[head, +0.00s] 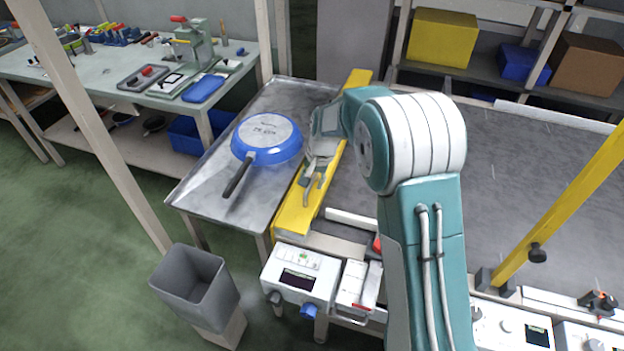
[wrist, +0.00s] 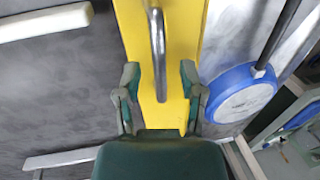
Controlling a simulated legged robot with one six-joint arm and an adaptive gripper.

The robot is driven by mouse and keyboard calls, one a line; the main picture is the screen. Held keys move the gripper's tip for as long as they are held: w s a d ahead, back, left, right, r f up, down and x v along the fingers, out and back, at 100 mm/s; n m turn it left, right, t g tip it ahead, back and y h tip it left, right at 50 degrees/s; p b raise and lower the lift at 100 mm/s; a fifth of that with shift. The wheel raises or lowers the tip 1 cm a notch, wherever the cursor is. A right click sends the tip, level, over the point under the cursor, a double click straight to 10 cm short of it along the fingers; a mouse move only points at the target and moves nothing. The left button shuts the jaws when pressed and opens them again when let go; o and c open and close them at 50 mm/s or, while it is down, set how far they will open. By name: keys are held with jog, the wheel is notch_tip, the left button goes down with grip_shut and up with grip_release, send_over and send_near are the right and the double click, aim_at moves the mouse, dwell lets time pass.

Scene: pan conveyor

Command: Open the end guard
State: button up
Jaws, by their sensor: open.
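The end guard (head: 295,214) is a long yellow bar lying between the metal side table and the grey conveyor bed. In the wrist view the yellow guard (wrist: 181,20) runs up the middle and carries a bare metal handle (wrist: 157,45). My gripper (head: 313,192) is over the guard in the head view. In the wrist view my gripper (wrist: 159,76) is open, with one finger on each side of the handle. Neither finger visibly touches it. My arm hides part of the guard in the head view.
A blue pan (head: 267,138) lies upside down on the metal table (head: 205,188), left of the guard; its handle points toward the front. A grey bin (head: 194,284) stands in front. Control boxes (head: 300,275) line the near edge. A yellow bar (head: 572,200) slants at right.

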grip_shut()
